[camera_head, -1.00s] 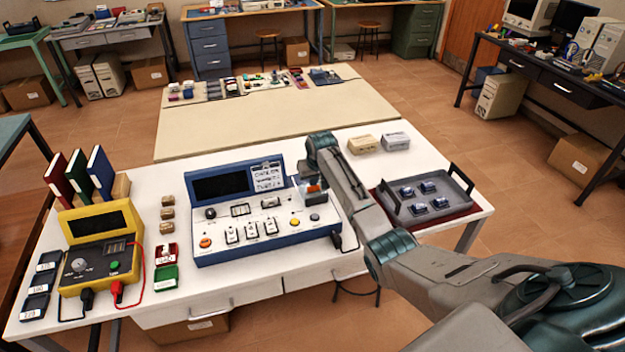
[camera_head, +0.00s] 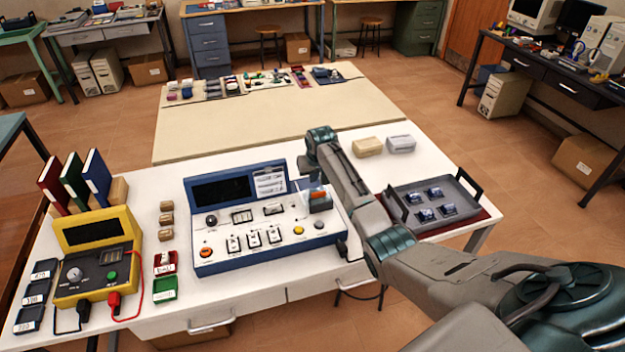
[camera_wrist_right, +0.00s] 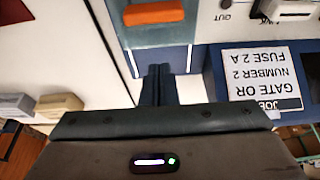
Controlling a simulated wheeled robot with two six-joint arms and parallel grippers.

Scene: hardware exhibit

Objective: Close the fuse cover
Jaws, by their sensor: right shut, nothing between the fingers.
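The blue and white console (camera_head: 268,256) stands on the white table. Near its right end is a small fuse unit with an orange bar (camera_head: 320,196), partly hidden by my right arm. In the right wrist view the orange bar (camera_wrist_right: 153,13) lies on a grey-blue surface. I cannot tell clearly how the fuse cover is angled. My right gripper (camera_wrist_right: 158,72) is shut and empty, its fingertips near the grey-blue surface; I cannot tell whether they touch it. A printed card reading "FUSE 2 A" (camera_wrist_right: 262,78) is beside them. My left gripper is out of view.
A grey tray (camera_head: 478,190) with several small parts stands right of my arm. Two small boxes (camera_head: 367,146) sit behind it. A yellow meter (camera_head: 128,258) and red and green bins (camera_head: 164,289) are on the left. The table's front edge is clear below the console.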

